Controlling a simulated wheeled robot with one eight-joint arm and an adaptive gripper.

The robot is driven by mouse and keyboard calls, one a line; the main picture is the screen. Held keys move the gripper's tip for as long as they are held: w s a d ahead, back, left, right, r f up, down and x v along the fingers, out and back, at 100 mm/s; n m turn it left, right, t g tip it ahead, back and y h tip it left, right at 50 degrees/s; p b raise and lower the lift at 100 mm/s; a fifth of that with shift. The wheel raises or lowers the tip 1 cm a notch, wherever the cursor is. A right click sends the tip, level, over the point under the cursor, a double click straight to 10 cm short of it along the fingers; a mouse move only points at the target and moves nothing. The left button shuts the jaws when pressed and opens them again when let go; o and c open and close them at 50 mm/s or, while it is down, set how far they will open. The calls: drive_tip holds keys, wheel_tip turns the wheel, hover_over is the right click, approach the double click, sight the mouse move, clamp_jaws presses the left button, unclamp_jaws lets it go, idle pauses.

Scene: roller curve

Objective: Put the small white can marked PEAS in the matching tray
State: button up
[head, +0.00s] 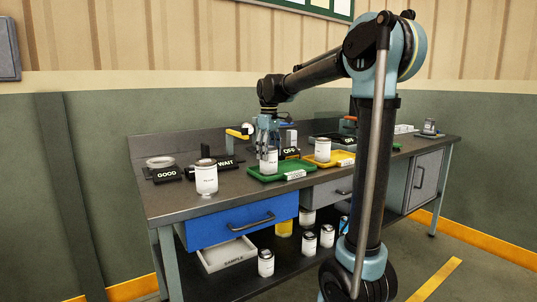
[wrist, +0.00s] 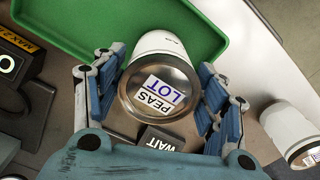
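The small white can marked PEAS (wrist: 160,90) has a metal lid with a PEAS LOT label, seen from above in the wrist view. The green tray (wrist: 80,20) also shows behind the can in the wrist view. A yellow tray (head: 318,162) stands to its right with a white can (head: 322,149). The trays' front labels are too small to read surely.
Another white can (head: 206,178) stands on the bench at left, near black GOOD (head: 166,174) and WAIT (head: 227,162) signs. The WAIT sign (wrist: 165,139) shows below the can in the wrist view. More cans (head: 266,263) stand on the lower shelf. The bench's front-left edge is clear.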

drive_tip(key=shift+o, duration=0.2)
wheel_tip(320, 180, up, 12)
drive_tip(key=s+d+f+m+t, duration=0.1)
drive_tip(key=s+d+f+m, duration=0.4)
drive_tip(key=s+d+f, duration=1)
drive_tip(key=s+d+f+m, duration=0.3)
drive_tip(key=s+f, duration=0.5)
drive_tip(key=f, duration=0.2)
drive_tip(key=s+d+f+m+t, duration=0.1)
drive_tip(key=s+d+f+m, duration=0.2)
drive_tip(key=s+f, duration=0.6)
drive_tip(key=shift+d+f, duration=0.15)
drive_tip(key=shift+f, duration=0.6)
